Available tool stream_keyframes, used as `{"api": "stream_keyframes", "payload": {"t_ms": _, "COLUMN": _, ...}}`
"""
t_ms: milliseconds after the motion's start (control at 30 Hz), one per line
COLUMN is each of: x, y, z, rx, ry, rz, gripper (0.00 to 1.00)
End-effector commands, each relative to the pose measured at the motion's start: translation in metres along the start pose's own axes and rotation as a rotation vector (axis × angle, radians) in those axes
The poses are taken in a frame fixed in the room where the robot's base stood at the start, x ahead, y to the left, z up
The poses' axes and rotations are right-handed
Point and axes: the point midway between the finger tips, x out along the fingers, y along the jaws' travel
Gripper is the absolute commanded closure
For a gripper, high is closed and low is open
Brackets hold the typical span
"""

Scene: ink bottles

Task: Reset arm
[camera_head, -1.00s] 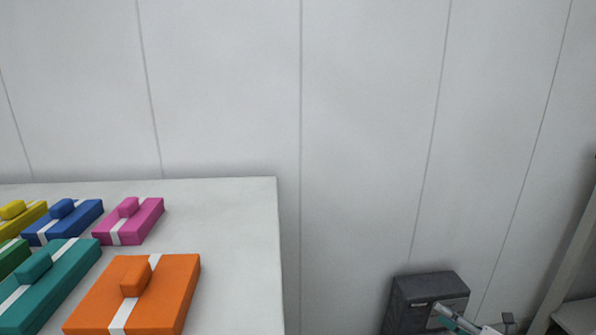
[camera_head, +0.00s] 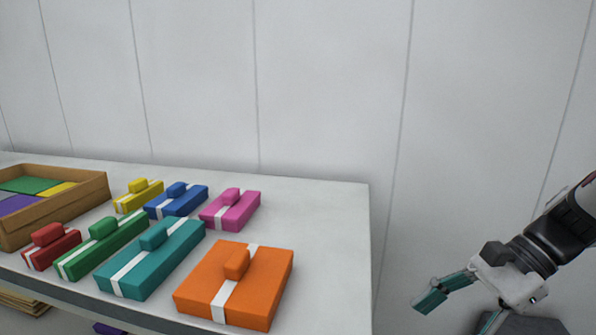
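My gripper (camera_head: 461,311) is at the lower right, off the right end of the table (camera_head: 330,235) and clear of everything on it. Its two teal-tipped fingers are spread apart with nothing between them. The lower finger is partly cut off by the picture's bottom edge. My arm comes in from the right edge. Ink bottles do not show in this view.
On the table lie flat blocks with knobs: orange (camera_head: 262,285), teal (camera_head: 165,258), green (camera_head: 100,246), red (camera_head: 50,246), yellow (camera_head: 138,196), blue (camera_head: 177,200) and pink (camera_head: 231,210). A brown tray (camera_head: 85,196) with coloured pieces stands left. A white wall is behind.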

Motion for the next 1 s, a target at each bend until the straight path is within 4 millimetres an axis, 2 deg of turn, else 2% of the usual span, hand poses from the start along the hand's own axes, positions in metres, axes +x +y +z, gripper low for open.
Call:
{"api": "stream_keyframes", "payload": {"t_ms": 33, "x": 0.002, "y": 0.009, "z": 0.017, "rx": -0.083, "ry": 0.043, "rz": 0.043, "gripper": 0.44}}
{"api": "stream_keyframes", "payload": {"t_ms": 200, "x": 0.007, "y": 0.046, "z": 0.056, "rx": -0.353, "ry": 0.169, "rz": 0.188, "gripper": 0.44}}
{"api": "stream_keyframes", "payload": {"t_ms": 400, "x": 0.007, "y": 0.095, "z": 0.086, "rx": -0.669, "ry": 0.309, "rz": 0.345, "gripper": 0.44}}
{"api": "stream_keyframes", "payload": {"t_ms": 500, "x": 0.005, "y": 0.117, "z": 0.093, "rx": -0.817, "ry": 0.373, "rz": 0.414, "gripper": 0.44}}
{"api": "stream_keyframes", "payload": {"t_ms": 700, "x": 0.0, "y": 0.15, "z": 0.096, "rx": -1.044, "ry": 0.47, "rz": 0.516, "gripper": 0.44}}
{"api": "stream_keyframes", "payload": {"t_ms": 900, "x": -0.006, "y": 0.172, "z": 0.093, "rx": -1.21, "ry": 0.543, "rz": 0.585, "gripper": 0.44}}
{"api": "stream_keyframes", "payload": {"t_ms": 1000, "x": -0.013, "y": 0.175, "z": 0.095, "rx": -1.261, "ry": 0.566, "rz": 0.606, "gripper": 0.44}}
